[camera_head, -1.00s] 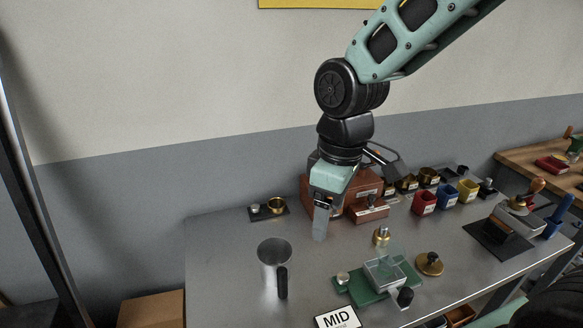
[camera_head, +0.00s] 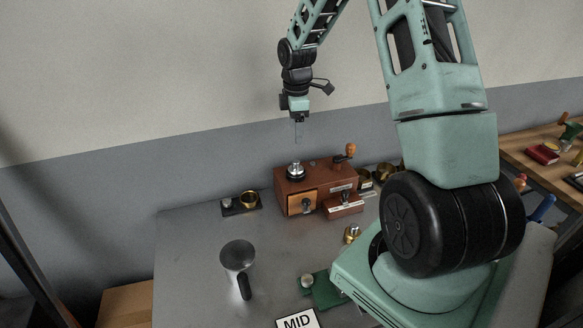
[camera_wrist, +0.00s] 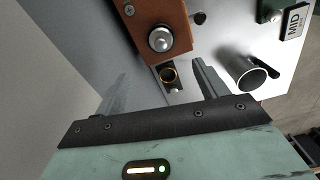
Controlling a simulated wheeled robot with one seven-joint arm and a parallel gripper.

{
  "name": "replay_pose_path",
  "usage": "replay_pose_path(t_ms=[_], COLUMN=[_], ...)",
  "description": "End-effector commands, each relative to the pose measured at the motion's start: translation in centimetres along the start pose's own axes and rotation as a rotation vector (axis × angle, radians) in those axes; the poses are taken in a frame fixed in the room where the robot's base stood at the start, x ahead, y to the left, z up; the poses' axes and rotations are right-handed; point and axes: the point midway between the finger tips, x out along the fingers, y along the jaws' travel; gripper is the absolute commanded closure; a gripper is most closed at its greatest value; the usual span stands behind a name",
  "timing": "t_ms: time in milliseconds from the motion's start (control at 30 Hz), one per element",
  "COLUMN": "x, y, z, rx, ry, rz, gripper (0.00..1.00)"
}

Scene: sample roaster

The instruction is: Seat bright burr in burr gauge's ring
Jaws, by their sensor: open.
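The small dark plate with a brass ring (camera_head: 249,198) and a silver piece (camera_head: 227,203) looks like the burr gauge; it lies at the table's back left. In the wrist view the ring (camera_wrist: 169,75) shows between my fingers, farther off, and its middle looks dark. A bright silver round piece (camera_head: 296,169) sits on a black base on top of the wooden grinder box; it may be the bright burr. It also shows in the wrist view (camera_wrist: 159,40). My gripper (camera_head: 298,139) is open and empty, pointing down, high above the box and touching nothing.
The wooden box (camera_head: 318,189) has a drawer and a crank knob. A metal jug (camera_head: 238,256) stands at front left, near a MID card (camera_head: 298,320). A brass-topped piece (camera_head: 351,233) stands mid-table. My arm hides the right side. The left tabletop is mostly clear.

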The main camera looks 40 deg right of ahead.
Motion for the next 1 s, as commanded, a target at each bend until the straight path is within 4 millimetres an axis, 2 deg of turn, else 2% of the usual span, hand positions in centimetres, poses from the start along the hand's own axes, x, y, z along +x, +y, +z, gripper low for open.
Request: replay_pose_path(t_ms=[200,333,667,1000], x=[4.4,6.5,8.7,12.6], y=[-0.2,-0.1,-0.2,-0.3], z=[0.0,0.0,-0.1,0.0], rx=[-0.001,0.001,0.001,0.001], ry=[-0.001,0.0,0.0,0.0], rz=[-0.006,-0.004,-0.003,-0.002], gripper=[0.28,0.28,0.28,0.28])
